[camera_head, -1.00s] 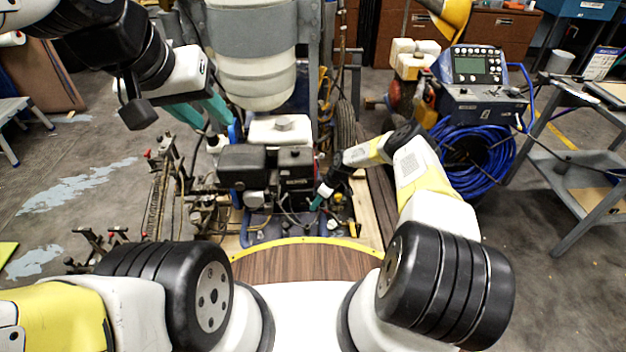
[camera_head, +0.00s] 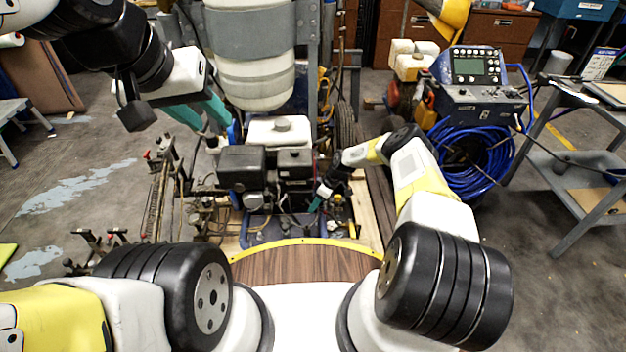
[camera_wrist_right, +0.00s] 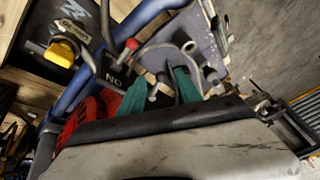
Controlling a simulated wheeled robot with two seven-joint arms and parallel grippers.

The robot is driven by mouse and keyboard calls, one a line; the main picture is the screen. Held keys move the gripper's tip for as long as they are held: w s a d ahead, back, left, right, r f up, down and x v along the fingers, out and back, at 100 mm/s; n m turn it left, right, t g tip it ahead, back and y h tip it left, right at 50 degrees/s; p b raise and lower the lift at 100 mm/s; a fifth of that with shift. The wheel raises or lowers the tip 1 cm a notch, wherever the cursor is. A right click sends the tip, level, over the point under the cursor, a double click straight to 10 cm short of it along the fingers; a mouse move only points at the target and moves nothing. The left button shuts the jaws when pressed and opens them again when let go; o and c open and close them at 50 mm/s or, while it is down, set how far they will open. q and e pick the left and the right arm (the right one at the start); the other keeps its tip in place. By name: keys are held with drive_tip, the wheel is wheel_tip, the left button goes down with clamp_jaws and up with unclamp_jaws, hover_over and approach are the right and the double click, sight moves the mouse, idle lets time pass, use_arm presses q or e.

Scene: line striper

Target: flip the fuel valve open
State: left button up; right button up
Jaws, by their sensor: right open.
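The engine (camera_head: 268,170) of the line striper stands in the middle of the head view. My right gripper (camera_head: 316,204) reaches down at its right front side; only a teal finger shows there. In the right wrist view its two teal fingers (camera_wrist_right: 160,78) are apart, among small metal parts and a curved hose. A dark plate with an ON label (camera_wrist_right: 115,76) and a red-tipped lever (camera_wrist_right: 131,44) lie beside the left finger. I cannot tell which part is the fuel valve. My left gripper (camera_head: 214,122) is open, left of the white tank.
A blue frame tube (camera_wrist_right: 88,85) and a yellow knob (camera_wrist_right: 62,50) are near the right gripper. A white tank (camera_head: 252,60) stands behind the engine. Coiled blue hose (camera_head: 470,165) and a metal cart (camera_head: 590,170) are at the right.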

drive_tip(key=v, duration=0.7)
drive_tip(key=shift+d+r, duration=0.2)
drive_tip(key=shift+r, duration=0.15)
